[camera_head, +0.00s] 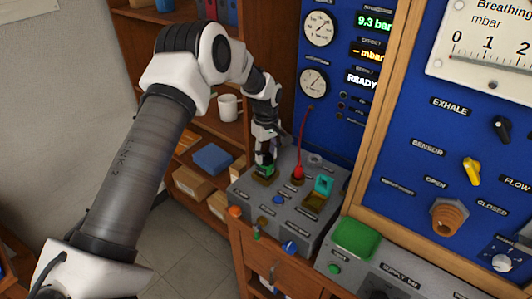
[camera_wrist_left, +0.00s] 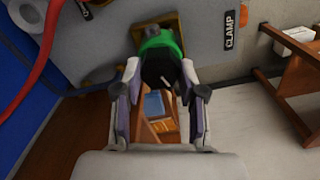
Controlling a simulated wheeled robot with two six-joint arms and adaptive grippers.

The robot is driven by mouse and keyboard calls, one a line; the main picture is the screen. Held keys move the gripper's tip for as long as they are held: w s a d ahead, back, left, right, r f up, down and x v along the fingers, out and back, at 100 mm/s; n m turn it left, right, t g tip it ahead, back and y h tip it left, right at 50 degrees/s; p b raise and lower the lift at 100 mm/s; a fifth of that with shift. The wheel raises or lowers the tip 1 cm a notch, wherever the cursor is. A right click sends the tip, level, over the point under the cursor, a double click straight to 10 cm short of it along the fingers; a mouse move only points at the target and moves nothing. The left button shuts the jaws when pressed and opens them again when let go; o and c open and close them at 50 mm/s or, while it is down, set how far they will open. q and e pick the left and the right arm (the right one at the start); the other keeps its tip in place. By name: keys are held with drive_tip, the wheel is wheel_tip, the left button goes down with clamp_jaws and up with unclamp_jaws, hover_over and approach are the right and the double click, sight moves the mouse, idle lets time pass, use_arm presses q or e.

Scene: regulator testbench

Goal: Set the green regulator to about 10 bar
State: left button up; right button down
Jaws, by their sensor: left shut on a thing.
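The green regulator (camera_head: 263,171) stands at the back left of the grey console. In the left wrist view, it shows as a green ring (camera_wrist_left: 157,42) with a black knob (camera_wrist_left: 157,70) bearing a pale mark line. My left gripper (camera_head: 265,155) reaches down onto it from above. In the left wrist view, the fingers of my left gripper (camera_wrist_left: 160,76) lie on both sides of the black knob, shut on it. The green digital readout (camera_head: 375,22) on the blue panel shows 9.3 bar. My right gripper is in neither view.
The console (camera_head: 262,206) also carries a red knob (camera_head: 297,172) with a red hose, a teal flip cover (camera_head: 323,185) and several small knobs. Wooden shelves (camera_head: 205,130) with a white mug (camera_head: 229,106) stand behind my arm. A green box (camera_head: 355,239) sits at the right.

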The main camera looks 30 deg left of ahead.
sight(266, 156)
use_arm(q)
drive_tip(key=shift+s+f+m, duration=0.1)
drive_tip(key=shift+m, duration=0.9)
drive_tip(key=shift+s+f+m, duration=0.1)
drive_tip(key=shift+m, duration=0.9)
drive_tip(key=o, duration=1.2)
drive_tip(key=shift+c, duration=0.2)
drive_tip(key=shift+w+r, duration=0.1)
drive_tip(key=shift+r, duration=0.5)
wheel_tip(266, 156, up, 11)
